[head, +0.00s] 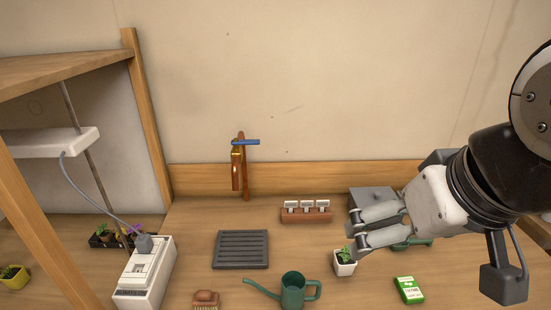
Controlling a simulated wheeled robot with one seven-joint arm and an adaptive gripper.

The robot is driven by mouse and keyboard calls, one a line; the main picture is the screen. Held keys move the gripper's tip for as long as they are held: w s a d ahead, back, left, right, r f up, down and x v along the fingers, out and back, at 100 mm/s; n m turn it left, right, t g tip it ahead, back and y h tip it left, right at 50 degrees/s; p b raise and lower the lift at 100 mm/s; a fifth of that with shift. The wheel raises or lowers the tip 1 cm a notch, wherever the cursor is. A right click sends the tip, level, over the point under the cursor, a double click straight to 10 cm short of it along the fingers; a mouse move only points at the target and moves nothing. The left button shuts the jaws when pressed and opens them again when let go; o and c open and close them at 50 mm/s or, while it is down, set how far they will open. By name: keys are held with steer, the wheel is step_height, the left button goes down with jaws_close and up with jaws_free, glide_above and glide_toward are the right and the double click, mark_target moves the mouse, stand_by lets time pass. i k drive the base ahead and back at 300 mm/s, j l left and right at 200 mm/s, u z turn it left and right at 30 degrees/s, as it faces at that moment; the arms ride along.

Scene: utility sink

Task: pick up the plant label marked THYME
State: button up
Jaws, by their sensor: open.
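Three small white plant labels (306,204) stand upright in a row in a reddish-brown wooden holder (307,218) near the back of the wooden worktop. Their lettering is too small to read, so I cannot tell which one is marked THYME. My gripper (355,231) reaches in from the right with its fingers pointing left. It is open and appears empty. In the picture its fingertips are to the right of the holder and a little lower, apart from the labels, and just above a seedling in a white pot.
The white pot (344,268) appears just below my fingertips. A grey box (371,196) is partly behind my gripper. A green watering can (292,292), seed packet (409,290), dark slatted tray (241,249) and brush (205,299) lie around. Bare worktop surrounds the holder's front.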

mark_target(322, 204)
steer(key=j+z, duration=0.2)
steer(key=j, duration=0.2)
steer(key=k+j+z, duration=0.15)
steer(key=j, duration=0.25)
steer(key=k+j+z, duration=0.2)
steer(key=j, duration=0.2)
steer(key=j+z, duration=0.15)
steer(key=j, duration=0.2)
